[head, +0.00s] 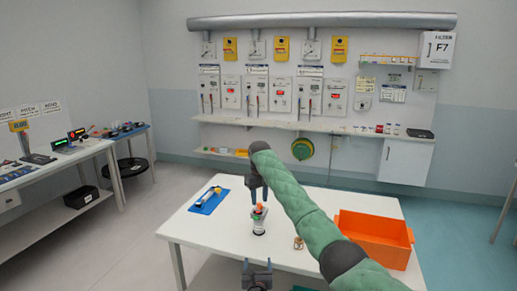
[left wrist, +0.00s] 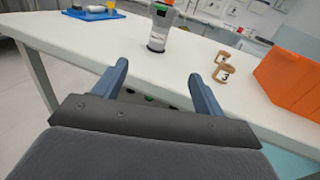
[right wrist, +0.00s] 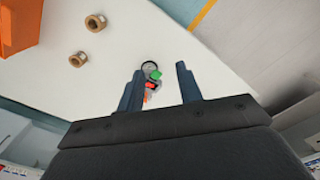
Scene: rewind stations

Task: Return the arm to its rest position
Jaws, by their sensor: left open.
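My right gripper (head: 256,196) hangs from the green-sleeved arm, fingers down, just above an upright grey-and-white device with an orange and green top (head: 259,220). In the right wrist view, the fingers of the right gripper (right wrist: 160,88) are spread. My left gripper (head: 257,274) is low, by the near edge of the white table (head: 215,240). In the left wrist view, the left gripper (left wrist: 158,82) is open and empty, and the device (left wrist: 160,28) stands on the table beyond it.
An orange crate (head: 375,238) stands on the table's right. Small brown spools (head: 298,243) lie between crate and device, one marked 3. A blue mat (head: 208,200) with a tool lies at left.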

